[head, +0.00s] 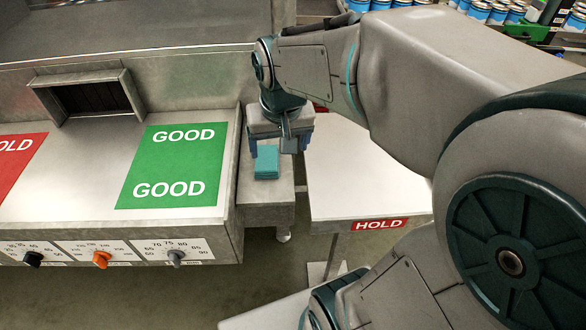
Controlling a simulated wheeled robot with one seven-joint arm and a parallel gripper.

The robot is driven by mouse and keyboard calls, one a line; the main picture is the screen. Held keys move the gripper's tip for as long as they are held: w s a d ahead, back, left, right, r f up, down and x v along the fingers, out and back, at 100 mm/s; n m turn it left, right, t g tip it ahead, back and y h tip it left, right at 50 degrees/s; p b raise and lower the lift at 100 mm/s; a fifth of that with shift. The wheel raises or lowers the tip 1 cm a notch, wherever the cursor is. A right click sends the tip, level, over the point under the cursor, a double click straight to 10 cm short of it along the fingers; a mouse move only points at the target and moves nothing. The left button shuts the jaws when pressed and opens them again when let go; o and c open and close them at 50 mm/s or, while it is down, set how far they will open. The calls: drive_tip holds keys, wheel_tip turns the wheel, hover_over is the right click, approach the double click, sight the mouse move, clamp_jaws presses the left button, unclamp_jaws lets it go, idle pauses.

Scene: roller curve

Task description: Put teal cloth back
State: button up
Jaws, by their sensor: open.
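The teal cloth (267,164) is a small folded stack in the head view. It lies on the narrow grey ledge (268,215) between the machine counter and the white table. My gripper (281,148) hangs pointing down over the back of this ledge, just behind and slightly right of the cloth's middle. Its jaws are open. The cloth shows in front of the left part of the gripper. I cannot tell whether the fingers touch it, and the cloth's far edge is partly hidden.
A counter (100,165) with a green GOOD mat (172,165), a red mat (15,155) and front knobs (101,259) stands left. A white HOLD table (360,185) stands right, partly hidden by my arm. Blue cans (480,12) stand at the back right.

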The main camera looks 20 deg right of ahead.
drive_tip(key=s+n+t, duration=0.1)
drive_tip(key=s, duration=0.8)
drive_tip(key=shift+f+n, duration=0.2)
drive_tip(key=shift+n, duration=0.1)
drive_tip(key=shift+c, duration=0.2)
